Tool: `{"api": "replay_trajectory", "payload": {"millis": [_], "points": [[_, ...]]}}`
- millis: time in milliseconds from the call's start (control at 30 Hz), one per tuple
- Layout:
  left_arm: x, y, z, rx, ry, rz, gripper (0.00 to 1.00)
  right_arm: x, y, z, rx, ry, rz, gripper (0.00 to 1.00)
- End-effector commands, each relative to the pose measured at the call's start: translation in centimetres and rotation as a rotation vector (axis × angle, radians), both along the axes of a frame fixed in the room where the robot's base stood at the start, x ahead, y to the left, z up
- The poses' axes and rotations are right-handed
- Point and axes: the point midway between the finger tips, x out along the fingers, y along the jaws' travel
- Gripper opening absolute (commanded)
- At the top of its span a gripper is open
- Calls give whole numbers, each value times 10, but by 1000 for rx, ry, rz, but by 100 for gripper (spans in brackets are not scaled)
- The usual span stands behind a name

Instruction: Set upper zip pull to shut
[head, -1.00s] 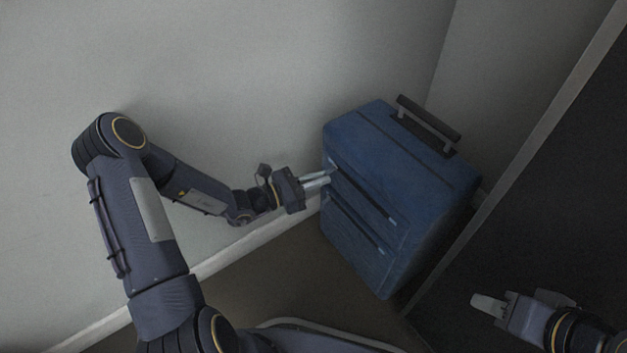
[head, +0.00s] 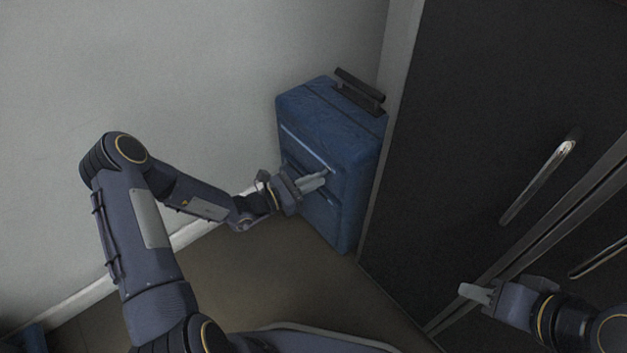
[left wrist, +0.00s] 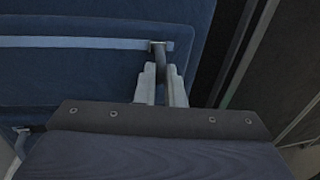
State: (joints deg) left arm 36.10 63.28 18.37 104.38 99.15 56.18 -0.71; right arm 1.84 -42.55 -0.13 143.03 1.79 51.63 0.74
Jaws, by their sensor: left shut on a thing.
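The blue suitcase (head: 350,150) stands upright against the wall. Its upper zip shows as a pale line (head: 302,142) across the front in the head view, and as a pale strip (left wrist: 80,43) in the left wrist view. My left gripper (head: 322,178) is at the right end of this line. In the left wrist view its fingers (left wrist: 160,75) are closed on the dark upper zip pull (left wrist: 160,52), which hangs from a metal slider. A lower zip slider (left wrist: 22,130) shows at far left there. My right gripper (head: 476,293) is away from the suitcase; its finger gap is unclear.
A dark cabinet (head: 470,130) with metal handles (head: 540,180) stands close to the suitcase's right side. The suitcase's black carry handle (head: 360,92) is on top. Bare floor (head: 260,270) lies in front, and a pale wall (head: 180,70) is behind.

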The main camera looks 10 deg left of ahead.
Motion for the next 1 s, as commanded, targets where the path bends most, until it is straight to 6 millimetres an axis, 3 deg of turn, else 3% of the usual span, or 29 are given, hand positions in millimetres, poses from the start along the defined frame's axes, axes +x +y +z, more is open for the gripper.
{"api": "replay_trajectory", "payload": {"millis": [300,333,500,767,1000], "points": [[-4,-4,0,-3,1,-12,0,0,0,0,0,0,0,36],[-4,-4,0,-3,1,-12,11,0,0,0,0,0,0,36],[-3,-4,0,-3,1,-10,32,0,0,0,0,0,0,36],[-3,-2,0,-2,1,-7,32,0,0,0,0,0,0,36],[-22,21,2,-2,4,-4,32,0,0,12,0,0,0,36]]}}
